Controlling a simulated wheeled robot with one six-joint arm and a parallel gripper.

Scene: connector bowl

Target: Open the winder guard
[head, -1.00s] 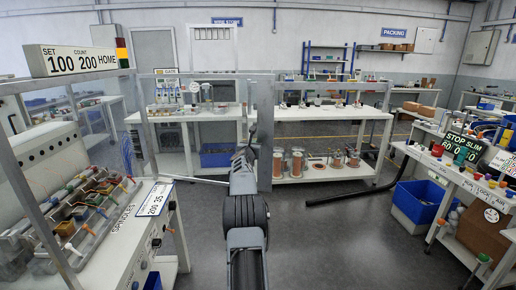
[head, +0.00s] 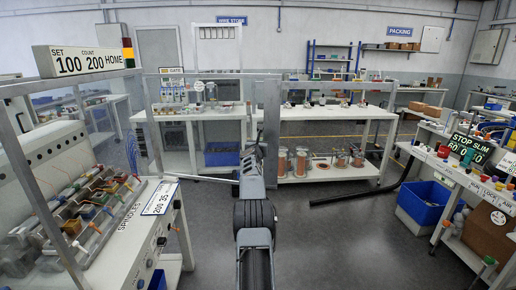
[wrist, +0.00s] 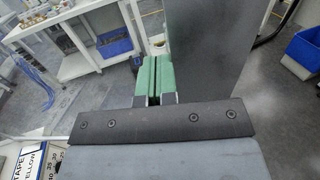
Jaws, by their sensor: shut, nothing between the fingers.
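The winder guard (head: 267,112) shows in the head view as a clear panel in a grey frame, ending at a wide grey upright just right of centre. It stands out to the right of the winder bench. My gripper (wrist: 153,72) is shut, its green finger pads together with nothing between them. In the wrist view a broad dark grey upright (wrist: 210,45), apparently the guard's edge, stands close to the right of the fingers. I cannot tell whether they touch. In the head view my arm hides most of the fingers.
The winder bench (head: 128,238) with spindles and coloured parts is on the left. A white bench (head: 335,114) with copper spools beneath stands behind. A blue bin (head: 425,205) and another bench are on the right. The floor between is clear, apart from a black hose (head: 350,196).

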